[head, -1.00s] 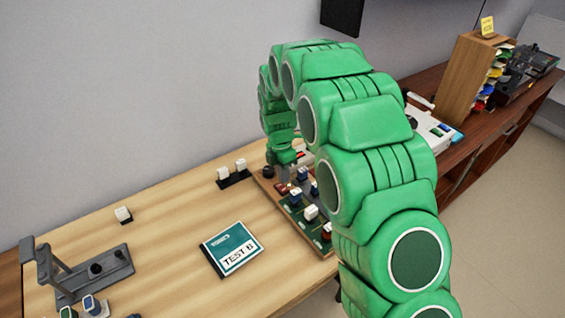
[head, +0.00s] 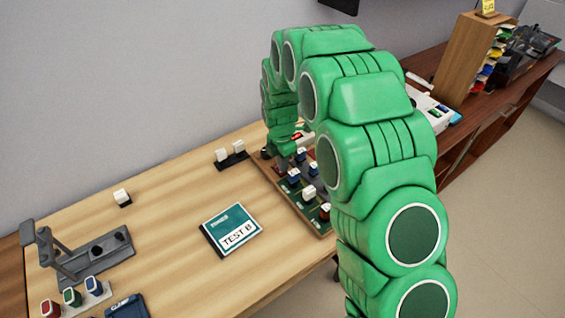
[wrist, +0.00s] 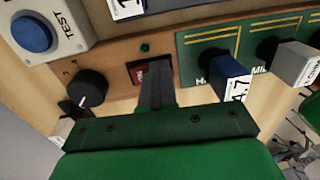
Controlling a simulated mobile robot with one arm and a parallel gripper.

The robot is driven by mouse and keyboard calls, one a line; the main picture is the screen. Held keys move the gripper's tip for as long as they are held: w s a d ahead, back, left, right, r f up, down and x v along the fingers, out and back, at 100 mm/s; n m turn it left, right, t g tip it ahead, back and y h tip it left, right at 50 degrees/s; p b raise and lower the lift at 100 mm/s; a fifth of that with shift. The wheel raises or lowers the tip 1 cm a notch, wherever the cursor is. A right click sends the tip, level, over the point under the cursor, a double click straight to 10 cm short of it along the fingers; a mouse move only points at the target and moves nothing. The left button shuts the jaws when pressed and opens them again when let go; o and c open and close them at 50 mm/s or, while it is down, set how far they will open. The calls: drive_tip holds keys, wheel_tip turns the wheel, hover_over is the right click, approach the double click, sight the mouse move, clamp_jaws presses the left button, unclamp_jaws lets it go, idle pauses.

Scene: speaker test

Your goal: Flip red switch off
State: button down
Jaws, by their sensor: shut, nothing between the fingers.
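The red switch (wrist: 138,74) is a small red rocker in a dark square frame on the brown wooden panel in the wrist view. My gripper (wrist: 155,68) is shut and empty, its dark fingers together. The fingertips overlap the right side of the red switch in this view; I cannot tell whether they touch it. In the head view my gripper's green body (head: 284,142) is over the far left part of the switch board (head: 322,229). The fingertips and the red switch are not clear there.
A black knob (wrist: 87,87) is left of the fingers, and a blue-capped switch (wrist: 232,74) is close on the right. A blue TEST button (wrist: 32,34) is at upper left. The TEST B box (head: 231,230) lies on open tabletop.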

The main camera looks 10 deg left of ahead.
drive_tip(key=shift+w+f, duration=0.15)
drive_tip(key=shift+w+a, duration=0.4)
drive_tip(key=shift+a, duration=0.1)
drive_tip(key=shift+r, duration=0.3)
wheel_tip(320, 180, up, 14)
drive_tip(key=shift+w+a+f, duration=0.2)
drive_tip(key=shift+w+a, duration=0.25)
idle(0.3)
drive_tip(key=shift+s, duration=0.1)
drive_tip(key=shift+s+d+r+g+h, duration=0.1)
drive_tip(key=shift+s+r+g+h, duration=0.05)
drive_tip(key=shift+s+g+h, duration=0.15)
idle(0.5)
drive_tip(key=f, duration=0.4)
drive_tip(key=s+d+f, duration=0.1)
drive_tip(key=f, duration=0.9)
drive_tip(key=shift+s+d, duration=0.15)
drive_tip(key=shift+d, duration=0.05)
